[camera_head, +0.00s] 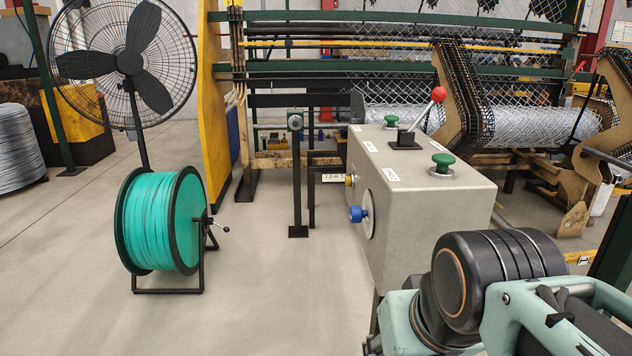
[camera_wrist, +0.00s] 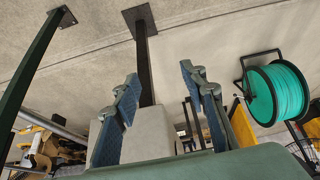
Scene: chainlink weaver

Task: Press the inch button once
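A grey control box (camera_head: 428,217) stands right of centre in the head view. A green mushroom button (camera_head: 443,160) is on its top near the front, and another green button (camera_head: 391,121) is farther back. Small white labels lie beside them, too small to read, so I cannot tell which is the inch button. A red-balled lever (camera_head: 438,95) stands between them. In the wrist view, my gripper (camera_wrist: 160,75) is open and empty, its fingers apart. The grey box (camera_wrist: 150,133) shows between and behind them. My gripper's fingers are not visible in the head view.
A blue knob (camera_head: 357,214) and a yellow knob (camera_head: 350,180) stick out of the box's left side. A teal wire spool (camera_head: 160,222) and a fan (camera_head: 128,62) stand left. The weaving machine (camera_head: 330,72) is behind. Floor between spool and box is clear.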

